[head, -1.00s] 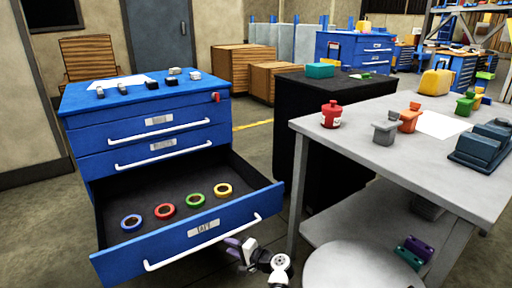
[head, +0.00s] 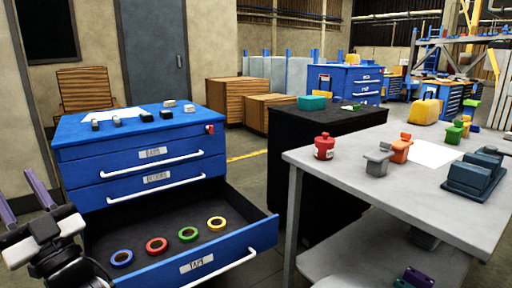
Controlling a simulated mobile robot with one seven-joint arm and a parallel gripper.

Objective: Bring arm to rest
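My gripper (head: 22,202) is at the left edge of the head view, pointing up and to the left. Its two purple-grey fingers stand apart with a gap between them, and nothing shows in the gap. It is in front and to the left of the blue drawer cabinet (head: 85,170), and my wrist covers the left front of the open bottom drawer (head: 236,240). In that drawer lie a blue tape roll (head: 113,259), a red one (head: 148,246), a green one (head: 181,235) and a yellow one (head: 209,223).
A grey workbench (head: 335,162) at the right carries a red canister (head: 324,147), several fixtures and a teal block (head: 472,176). A black cabinet (head: 290,140) stands behind it. The open drawer juts out toward the bench. Small black and grey items lie on the cabinet top.

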